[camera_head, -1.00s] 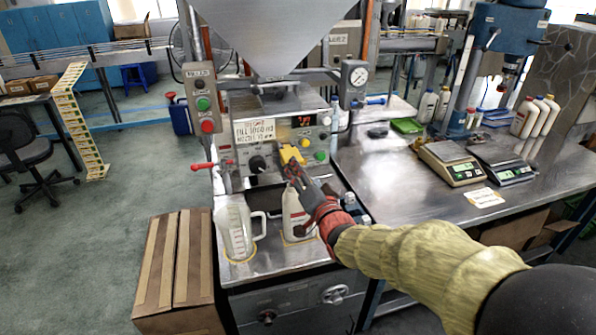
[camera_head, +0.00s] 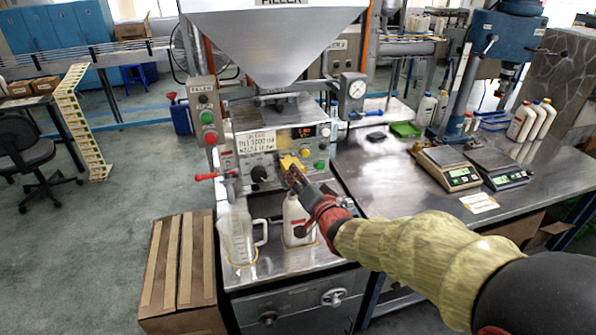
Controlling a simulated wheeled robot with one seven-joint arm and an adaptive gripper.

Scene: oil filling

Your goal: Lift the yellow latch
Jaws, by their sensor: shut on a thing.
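The yellow latch (camera_head: 288,163) sits on the front panel of the filling machine (camera_head: 262,143), just right of a black knob. My gripper (camera_head: 291,174) is at the latch, reaching in from the lower right. Its fingers are closed at the latch's lower part and partly hide it. The exact contact is too small to see clearly.
A clear measuring jug (camera_head: 236,236) and a white bottle (camera_head: 297,222) stand on the tray below my gripper. A red-handled valve (camera_head: 207,176) juts out at the panel's left. Scales (camera_head: 447,167) stand on the steel table at right. A cardboard box (camera_head: 178,262) is at lower left.

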